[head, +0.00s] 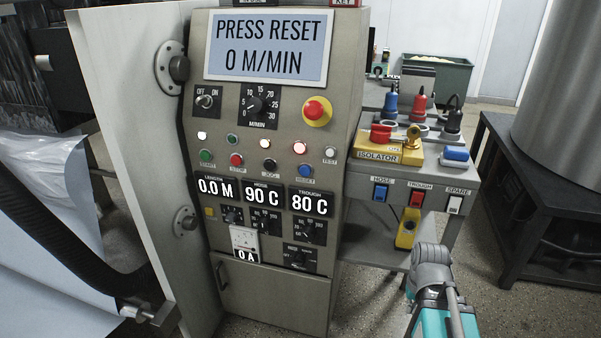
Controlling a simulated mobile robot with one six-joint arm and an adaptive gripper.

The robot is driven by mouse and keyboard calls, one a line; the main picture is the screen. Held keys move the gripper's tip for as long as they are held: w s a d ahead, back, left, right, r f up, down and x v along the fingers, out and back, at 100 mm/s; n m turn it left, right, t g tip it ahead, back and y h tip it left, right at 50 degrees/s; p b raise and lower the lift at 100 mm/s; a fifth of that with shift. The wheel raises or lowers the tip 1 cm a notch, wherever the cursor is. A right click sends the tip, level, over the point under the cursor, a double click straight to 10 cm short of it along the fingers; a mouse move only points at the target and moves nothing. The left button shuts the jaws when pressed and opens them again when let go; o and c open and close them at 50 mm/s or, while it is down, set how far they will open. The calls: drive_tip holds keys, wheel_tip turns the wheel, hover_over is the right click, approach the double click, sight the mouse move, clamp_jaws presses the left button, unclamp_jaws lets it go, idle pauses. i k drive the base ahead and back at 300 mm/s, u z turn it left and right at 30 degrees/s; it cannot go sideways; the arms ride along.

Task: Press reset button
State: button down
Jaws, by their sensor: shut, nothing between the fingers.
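The reset button is a small blue round button (306,170) at the right end of the lower button row on the grey control panel (275,285). A small label sits below it. Nothing covers it. The display (266,47) above reads "PRESS RESET" and "0 M/MIN". Part of my arm, grey and teal, shows at the lower right, below and to the right of the panel and apart from it. I cannot see my gripper's fingers.
Green (207,156), red (237,160) and black (269,165) buttons share the row. A red emergency stop (317,111) sits above. An open cabinet door (150,160) stands left. An isolator bench (380,245) stands right. Floor shows between this bench and a dark table (530,200).

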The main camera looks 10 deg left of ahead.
sight(306, 170)
drive_tip(key=k, duration=2.2)
drive_tip(key=u, duration=0.5)
drive_tip(key=i, duration=1)
